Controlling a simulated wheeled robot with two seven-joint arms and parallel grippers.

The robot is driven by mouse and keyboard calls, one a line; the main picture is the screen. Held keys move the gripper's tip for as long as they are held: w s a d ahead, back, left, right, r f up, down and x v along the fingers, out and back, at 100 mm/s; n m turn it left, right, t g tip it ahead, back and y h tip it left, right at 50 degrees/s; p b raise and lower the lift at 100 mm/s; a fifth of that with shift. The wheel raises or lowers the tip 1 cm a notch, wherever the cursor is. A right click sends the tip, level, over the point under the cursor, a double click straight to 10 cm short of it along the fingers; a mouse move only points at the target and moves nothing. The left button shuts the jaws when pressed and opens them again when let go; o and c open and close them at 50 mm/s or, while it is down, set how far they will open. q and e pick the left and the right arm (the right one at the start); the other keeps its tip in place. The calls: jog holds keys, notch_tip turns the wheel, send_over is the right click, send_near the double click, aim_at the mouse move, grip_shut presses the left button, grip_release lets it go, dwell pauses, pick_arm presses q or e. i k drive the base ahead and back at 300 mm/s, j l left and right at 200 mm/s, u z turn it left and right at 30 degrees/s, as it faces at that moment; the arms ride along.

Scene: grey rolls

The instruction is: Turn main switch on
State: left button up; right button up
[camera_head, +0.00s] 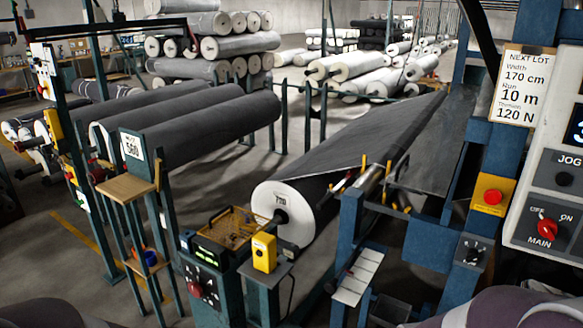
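The main switch is a red rotary knob (547,229) on the light grey control panel (532,180) at the right edge. "OFF" is printed at its upper left, "ON" at its upper right and "MAIN" below it. The knob is small, and I cannot tell for sure which label it points to. Neither gripper shows. Rounded dark parts at the bottom left and bottom right corners look like my own arms, and nothing of mine touches the panel.
A black JOG knob (565,178) sits above the main switch. A red button on a yellow box (491,196) is left of the panel. A "NEXT LOT" sheet (522,86) hangs above. A large dark roll (340,150) lies in the machine frame mid-view.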

aim_at(547, 227)
jog(key=z, duration=1.9)
